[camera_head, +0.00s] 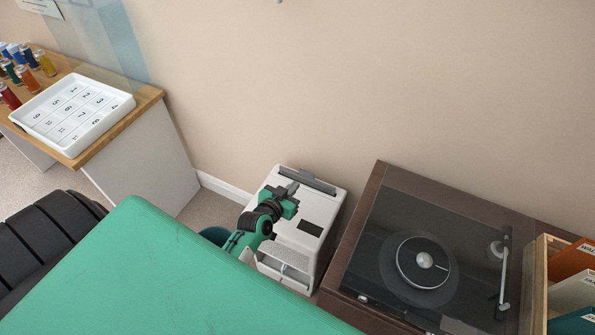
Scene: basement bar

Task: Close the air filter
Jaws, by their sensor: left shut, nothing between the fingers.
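The air filter (323,207) is a white box standing on the floor against the wall, left of the brown cabinet. It has a grey strip (308,180) along its back top edge and a dark rectangular panel on its top. A pale grey ledge or flap (285,257) juts out at its front. I cannot tell which part is its cover. My left gripper (291,188) is over the top of the air filter, close to the grey strip. It is shut and empty; I cannot tell whether it touches the box. My arm hides the box's left part. My right gripper is out of view.
A brown cabinet with a turntable (426,261) stands close to the right of the air filter. A wooden crate of records (573,280) is at the far right. A wooden table with a white numbered tray (73,117) and several small cans stands at the left.

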